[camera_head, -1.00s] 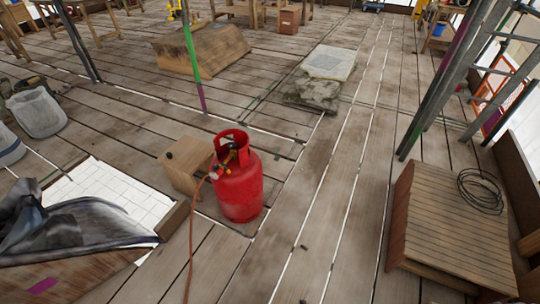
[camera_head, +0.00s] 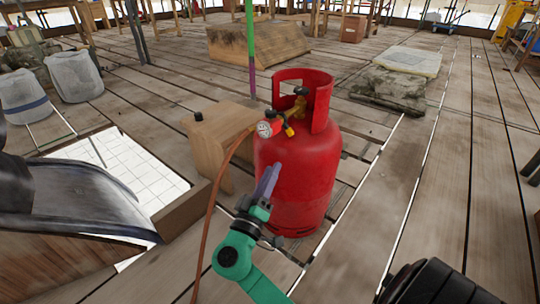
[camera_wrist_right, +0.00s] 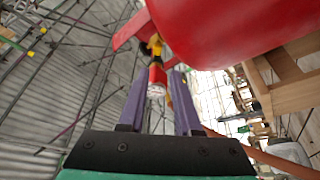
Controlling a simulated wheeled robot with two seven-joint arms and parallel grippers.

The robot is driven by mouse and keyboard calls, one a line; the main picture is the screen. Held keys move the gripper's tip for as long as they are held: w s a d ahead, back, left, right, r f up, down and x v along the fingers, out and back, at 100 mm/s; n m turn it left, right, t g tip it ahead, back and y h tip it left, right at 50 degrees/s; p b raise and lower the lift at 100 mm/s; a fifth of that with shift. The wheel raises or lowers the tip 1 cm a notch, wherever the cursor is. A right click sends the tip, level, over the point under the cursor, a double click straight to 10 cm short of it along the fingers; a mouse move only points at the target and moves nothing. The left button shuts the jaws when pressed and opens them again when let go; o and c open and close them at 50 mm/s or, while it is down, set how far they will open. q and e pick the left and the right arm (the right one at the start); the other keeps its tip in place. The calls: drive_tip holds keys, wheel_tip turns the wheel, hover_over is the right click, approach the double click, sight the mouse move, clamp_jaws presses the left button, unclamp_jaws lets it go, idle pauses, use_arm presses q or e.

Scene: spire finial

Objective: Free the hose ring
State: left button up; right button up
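The red gas cylinder (camera_head: 300,185) stands upright on the plank floor. Its brass valve (camera_head: 296,107) and a regulator with a round gauge (camera_head: 264,129) sit at the collar. An orange hose (camera_head: 212,200) runs from the regulator down to the floor. I cannot make out a separate ring on the hose. My right gripper (camera_head: 267,180), green with purple fingers, is in front of the cylinder, below the regulator. In the right wrist view its fingers (camera_wrist_right: 159,78) are apart, with the red regulator body (camera_wrist_right: 157,76) showing between them; contact is unclear. My left gripper is out of view.
A wooden block (camera_head: 215,140) stands just left of the cylinder. A white-tiled opening (camera_head: 125,170) and a dark draped sheet (camera_head: 75,205) lie further left. A green and purple pole (camera_head: 251,50) rises behind.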

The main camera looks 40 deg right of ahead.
sight(289, 133)
drive_tip(key=x, duration=0.5)
drive_tip(key=b+x, duration=0.1)
drive_tip(key=x, duration=0.3)
drive_tip(key=b+x, duration=0.1)
drive_tip(key=x, duration=0.4)
drive_tip(key=shift+d+r, duration=0.2)
drive_tip(key=shift+r, duration=0.15)
clamp_jaws()
